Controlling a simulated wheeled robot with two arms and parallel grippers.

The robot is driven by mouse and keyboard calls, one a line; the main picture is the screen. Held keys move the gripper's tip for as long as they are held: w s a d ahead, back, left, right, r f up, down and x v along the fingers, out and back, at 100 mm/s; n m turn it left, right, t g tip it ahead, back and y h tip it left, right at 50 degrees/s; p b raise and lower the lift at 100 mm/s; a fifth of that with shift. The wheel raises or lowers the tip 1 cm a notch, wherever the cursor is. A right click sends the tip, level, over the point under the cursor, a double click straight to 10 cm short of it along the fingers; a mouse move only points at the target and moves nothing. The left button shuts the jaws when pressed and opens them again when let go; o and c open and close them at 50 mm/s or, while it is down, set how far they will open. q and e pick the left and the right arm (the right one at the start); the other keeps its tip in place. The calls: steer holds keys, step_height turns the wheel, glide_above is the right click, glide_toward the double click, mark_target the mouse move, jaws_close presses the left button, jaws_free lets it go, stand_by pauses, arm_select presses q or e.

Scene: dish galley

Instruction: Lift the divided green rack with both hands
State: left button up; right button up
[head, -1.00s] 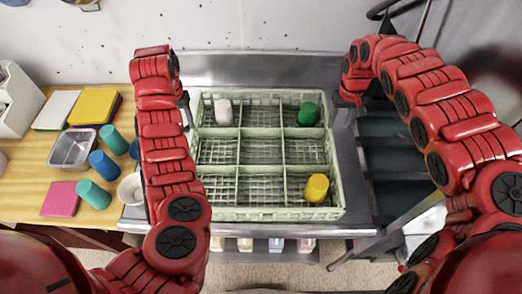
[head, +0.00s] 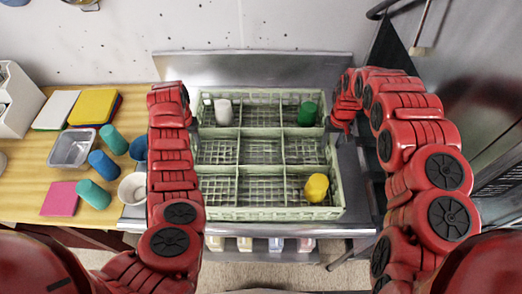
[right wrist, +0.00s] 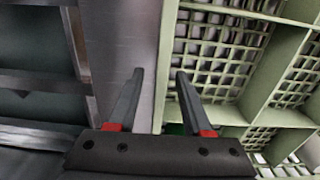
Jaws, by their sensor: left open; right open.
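The divided green rack (head: 266,213) sits level on a metal counter, with three rows of three compartments. A white cup (head: 223,112) stands back left, a green cup (head: 307,114) back right, a yellow cup (head: 316,187) front right. My left gripper (head: 191,108) is at the rack's left wall, mostly hidden by my arm; whether it touches is unclear. My right gripper (head: 341,124) is at the rack's right wall. In the right wrist view its two fingers (right wrist: 160,73) are apart, with the rack's rim (right wrist: 166,62) showing between their tips.
A wall and metal backsplash (head: 250,68) stand behind the rack.

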arm_select(q)
steer(key=shift+f, duration=1)
arm_select(e)
steer(key=shift+f, duration=1)
arm_select(q)
steer(key=shift+c, duration=0.3)
arm_select(e)
steer(key=shift+c, duration=0.3)
arm_select(q)
jaws_close()
arm_select(e)
jaws_close()
arm_select(q)
steer(key=shift+s, duration=0.1)
arm_select(e)
steer(key=shift+r, duration=0.1)
